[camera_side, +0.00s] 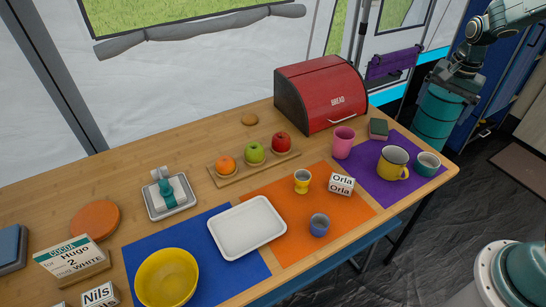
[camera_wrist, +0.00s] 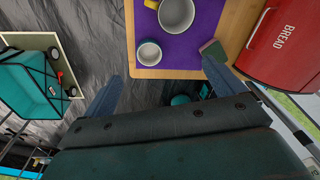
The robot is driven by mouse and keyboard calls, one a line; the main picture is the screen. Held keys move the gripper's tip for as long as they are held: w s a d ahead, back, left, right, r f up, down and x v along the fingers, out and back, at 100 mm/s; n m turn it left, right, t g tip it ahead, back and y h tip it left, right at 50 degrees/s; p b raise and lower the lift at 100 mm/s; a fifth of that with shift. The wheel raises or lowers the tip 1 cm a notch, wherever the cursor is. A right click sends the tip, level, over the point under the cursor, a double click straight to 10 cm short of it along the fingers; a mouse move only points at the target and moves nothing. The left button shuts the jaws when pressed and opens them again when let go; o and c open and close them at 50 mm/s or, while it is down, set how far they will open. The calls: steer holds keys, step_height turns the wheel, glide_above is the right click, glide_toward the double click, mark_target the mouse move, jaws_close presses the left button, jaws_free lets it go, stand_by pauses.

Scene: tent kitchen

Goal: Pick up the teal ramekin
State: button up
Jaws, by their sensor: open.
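The teal ramekin (camera_side: 427,164) stands upright on the purple mat (camera_side: 412,192) at the right end of the table, right of the yellow mug (camera_side: 393,162). In the wrist view the ramekin (camera_wrist: 149,53) appears round and pale inside, apparently empty, near the table edge. My gripper (camera_side: 458,76) is at the top right of the side view, beyond the table's right end and apart from the ramekin. In the wrist view my gripper (camera_wrist: 162,82) has its two fingers wide apart with nothing between them.
A pink cup (camera_side: 343,142), a dark green block (camera_side: 379,128) and a red bread box (camera_side: 322,93) stand near the ramekin.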

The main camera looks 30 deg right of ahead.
steer(key=d+f+m+g, duration=0.1)
steer(key=d+f+m, duration=0.3)
steer(key=d+f, duration=0.3)
step_height(320, 180, down, 4)
steer(key=shift+d+r+y, duration=0.15)
steer(key=shift+d+y, duration=0.1)
steer(key=shift+y, duration=0.05)
steer(key=shift+s, duration=0.1)
glide_toward(428, 162)
steer(key=a+f, duration=0.1)
steer(key=s+a+f, duration=0.1)
steer(key=a, duration=0.1)
steer(key=shift+a+f, duration=0.15)
steer(key=shift+f, duration=0.05)
steer(key=shift+f, duration=0.15)
steer(key=shift+f, duration=2.45)
